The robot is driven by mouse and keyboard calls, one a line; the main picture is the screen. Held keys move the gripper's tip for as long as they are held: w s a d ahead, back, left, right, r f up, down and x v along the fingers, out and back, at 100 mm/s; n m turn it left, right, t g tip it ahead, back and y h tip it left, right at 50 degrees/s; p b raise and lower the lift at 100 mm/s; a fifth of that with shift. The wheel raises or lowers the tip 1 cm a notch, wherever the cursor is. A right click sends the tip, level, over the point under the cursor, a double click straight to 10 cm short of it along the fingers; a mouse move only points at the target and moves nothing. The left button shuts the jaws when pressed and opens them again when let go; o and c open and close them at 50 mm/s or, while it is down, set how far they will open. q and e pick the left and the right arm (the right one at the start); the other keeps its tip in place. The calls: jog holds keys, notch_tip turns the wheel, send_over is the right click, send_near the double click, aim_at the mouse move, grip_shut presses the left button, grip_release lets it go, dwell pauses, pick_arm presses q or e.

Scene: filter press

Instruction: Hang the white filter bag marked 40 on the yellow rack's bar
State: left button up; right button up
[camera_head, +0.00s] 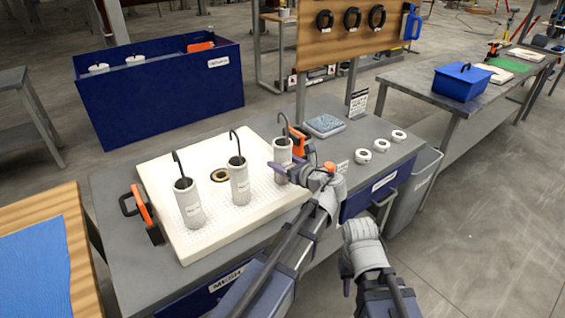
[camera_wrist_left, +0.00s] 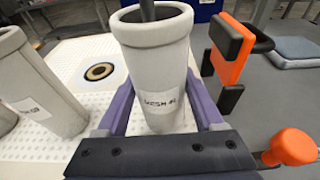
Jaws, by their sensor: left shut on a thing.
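Three light grey-white cylindrical filter bags with dark hooks stand on a white perforated board: one at the left (camera_head: 189,203), one in the middle (camera_head: 240,184), one at the back right (camera_head: 283,152). My left gripper (camera_head: 284,172) is shut on the back right bag, its purple fingers on both sides. In the left wrist view this bag (camera_wrist_left: 152,60) is upright, its label starting "MESH 4", the last part hard to read. A neighbouring bag shows at the left (camera_wrist_left: 38,90). My right arm is at the bottom; its fingers are not clear. I see no yellow rack or bar.
The white board (camera_head: 165,180) has a round brass-coloured port (camera_head: 220,174) and orange-black clamps at its left (camera_head: 143,212) and back right (camera_head: 300,142). Several white rings (camera_head: 380,145) and a blue pad (camera_head: 325,125) lie on the bench. A blue bin (camera_head: 160,95) stands behind.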

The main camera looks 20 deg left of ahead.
aim_at(288, 151)
pick_arm(q)
jog(key=shift+r+p, duration=2.5)
jog(key=shift+p, duration=0.05)
notch_tip(288, 151, up, 8)
jog(key=p, duration=0.8)
jog(key=shift+r, duration=0.15)
